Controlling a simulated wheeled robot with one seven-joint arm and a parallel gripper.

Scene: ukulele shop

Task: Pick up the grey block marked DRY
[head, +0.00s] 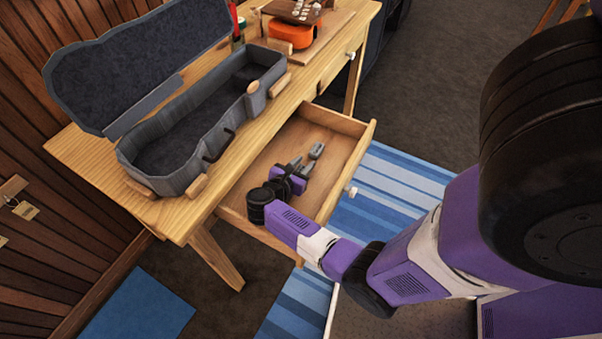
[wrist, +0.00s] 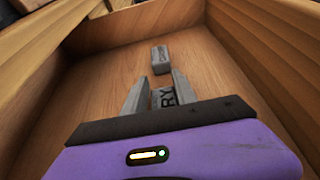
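The grey block marked DRY (wrist: 163,98) lies in the open drawer, between and just under my fingers in the wrist view. Its letters "RY" show, and the rest is hidden by the left finger. My gripper (wrist: 160,84) is open, with a grey finger on each side of the block. I cannot tell whether either finger touches it. In the head view my gripper (head: 300,166) reaches down into the drawer, and the DRY block is not clear there.
A second grey block (wrist: 160,58) with unreadable marking lies deeper in the picture, and shows in the head view too (head: 316,150). Wooden drawer walls (head: 350,165) close in around my gripper. An open grey ukulele case (head: 150,168) stands on the table (head: 85,150) above.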

